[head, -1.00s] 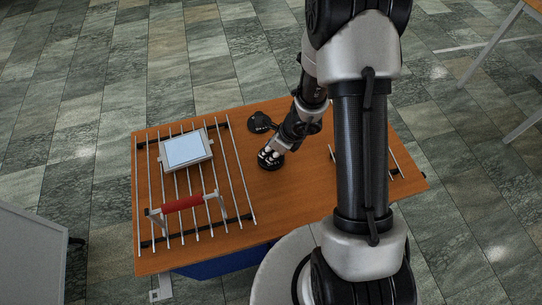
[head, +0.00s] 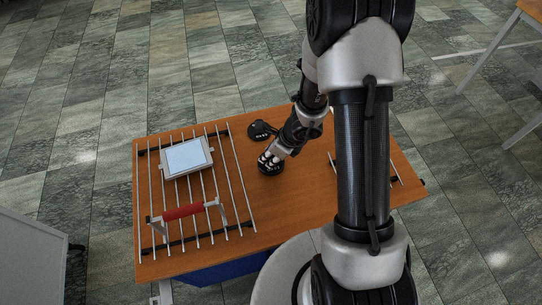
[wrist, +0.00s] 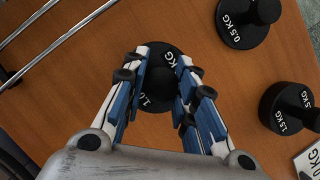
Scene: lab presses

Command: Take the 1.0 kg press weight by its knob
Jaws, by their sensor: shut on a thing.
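The 1.0 kg press weight (wrist: 152,103) is a black disc with white lettering, lying on the wooden table. In the head view the weight (head: 270,169) is right of the metal rack. My gripper (wrist: 163,72) is over it, its blue-padded fingers on either side of its dark knob and shut on the knob. In the head view my gripper (head: 272,157) comes down from the upper right. The fingers hide part of the disc and lettering. I cannot tell any gap between disc and table.
The 0.5 kg weight (wrist: 240,22) is close by at upper right, and the 1.5 kg weight (wrist: 290,108) at right. A wire rack (head: 236,178) carries a pale-topped plate (head: 186,157) and a red-handled bar (head: 184,212). Bare table (head: 275,205) lies in front of the weight.

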